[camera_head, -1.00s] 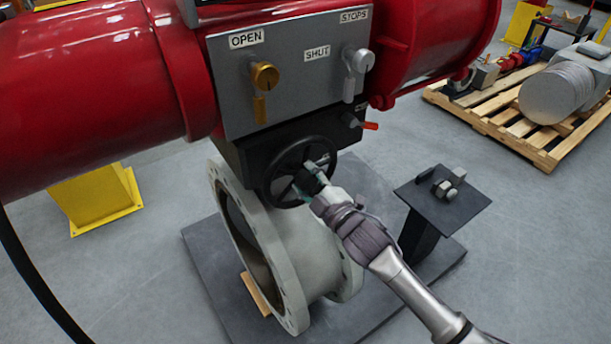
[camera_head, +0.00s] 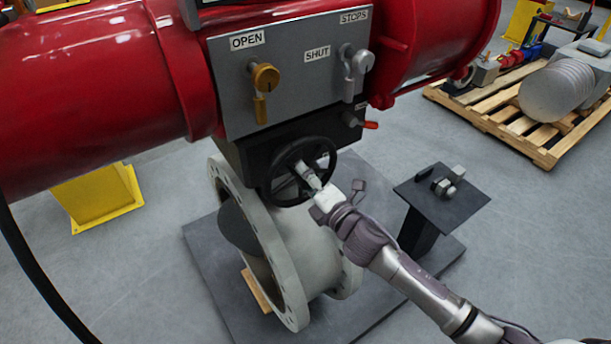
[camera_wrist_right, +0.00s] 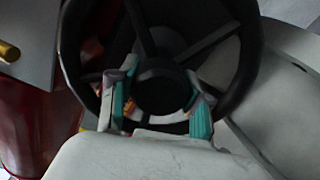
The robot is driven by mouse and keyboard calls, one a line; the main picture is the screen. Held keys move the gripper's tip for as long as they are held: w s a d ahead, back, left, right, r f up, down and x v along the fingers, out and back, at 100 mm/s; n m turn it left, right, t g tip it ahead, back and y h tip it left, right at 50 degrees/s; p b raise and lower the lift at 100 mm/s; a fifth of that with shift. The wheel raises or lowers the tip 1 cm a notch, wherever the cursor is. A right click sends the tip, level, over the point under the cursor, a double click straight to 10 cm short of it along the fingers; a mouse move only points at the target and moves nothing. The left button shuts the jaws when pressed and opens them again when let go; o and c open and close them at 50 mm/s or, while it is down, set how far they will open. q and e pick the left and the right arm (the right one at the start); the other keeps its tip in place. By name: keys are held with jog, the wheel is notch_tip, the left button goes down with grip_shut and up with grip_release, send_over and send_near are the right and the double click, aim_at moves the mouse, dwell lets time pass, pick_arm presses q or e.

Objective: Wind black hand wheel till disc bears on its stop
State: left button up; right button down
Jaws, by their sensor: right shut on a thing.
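The black hand wheel (camera_head: 333,163) is on the dark gearbox under the grey panel. It also shows in the wrist view (camera_wrist_right: 252,60) with its spokes and round hub (camera_wrist_right: 162,88). My right gripper (camera_head: 308,177) is at the middle of the wheel. In the wrist view its teal-padded fingers (camera_wrist_right: 158,108) are on either side of the hub, shut on it. The grey flanged valve body (camera_head: 318,240) is below. A dark disc (camera_head: 238,228) shows partly inside its bore, at an angle. Its contact with any stop is hidden. My left gripper is out of view.
The panel (camera_head: 300,90) has a brass OPEN knob (camera_head: 265,77) and a grey SHUT knob (camera_head: 361,62). A red-tipped lever (camera_head: 370,125) juts out right of the wheel. A small dark stand (camera_head: 440,200) holds fittings. Red cylinders (camera_head: 90,90) flank the panel.

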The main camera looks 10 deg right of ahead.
jog(key=shift+n, duration=0.5)
jog(key=shift+c, duration=2.4)
grip_release()
jog(key=v, duration=1.2)
jog(key=shift+f, duration=0.1)
